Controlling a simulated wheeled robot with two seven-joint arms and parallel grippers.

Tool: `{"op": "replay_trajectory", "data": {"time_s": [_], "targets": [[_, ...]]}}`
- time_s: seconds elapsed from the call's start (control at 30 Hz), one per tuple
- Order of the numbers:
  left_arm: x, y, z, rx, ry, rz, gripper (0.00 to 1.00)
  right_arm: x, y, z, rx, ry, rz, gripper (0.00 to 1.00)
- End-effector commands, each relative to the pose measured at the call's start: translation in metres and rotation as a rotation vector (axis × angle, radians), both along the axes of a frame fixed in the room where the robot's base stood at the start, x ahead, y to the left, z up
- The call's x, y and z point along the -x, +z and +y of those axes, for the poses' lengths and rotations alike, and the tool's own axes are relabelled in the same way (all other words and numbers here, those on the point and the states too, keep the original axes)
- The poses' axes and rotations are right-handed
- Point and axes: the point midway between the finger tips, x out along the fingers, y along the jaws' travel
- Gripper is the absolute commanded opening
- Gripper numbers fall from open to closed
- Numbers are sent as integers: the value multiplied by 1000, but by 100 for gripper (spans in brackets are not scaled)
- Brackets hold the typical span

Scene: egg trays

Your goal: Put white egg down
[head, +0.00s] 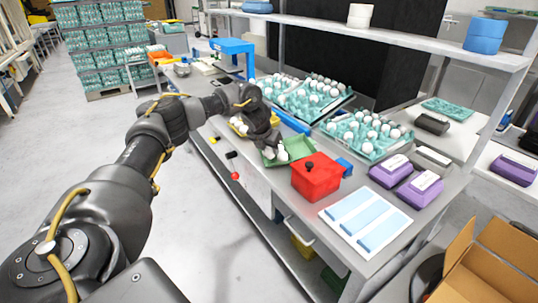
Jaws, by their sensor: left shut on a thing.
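My left arm reaches in from the left, and its gripper (274,150) is over a small green tray (298,144) on the workbench. The gripper is shut on the white egg (282,153), which is small in the view and partly hidden by the fingers. I cannot tell whether the egg touches the tray. My right gripper is not in view.
Teal egg trays (378,157) with several white eggs stand behind the green tray. A red box (316,183) sits just right of it. Purple boxes (420,193) and a white sheet with blue strips (342,226) lie further right. A shelf (400,38) spans above the bench.

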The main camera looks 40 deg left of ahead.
Motion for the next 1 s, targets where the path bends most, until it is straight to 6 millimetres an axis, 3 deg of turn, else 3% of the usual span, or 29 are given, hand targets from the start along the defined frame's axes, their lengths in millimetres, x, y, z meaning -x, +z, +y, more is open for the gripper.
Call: {"op": "replay_trajectory", "data": {"time_s": [0.23,1.0], "targets": [[-1,-30,0,-1,1,2,31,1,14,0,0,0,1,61],[1,-50,-2,-2,-6,13,31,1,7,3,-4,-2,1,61]]}}
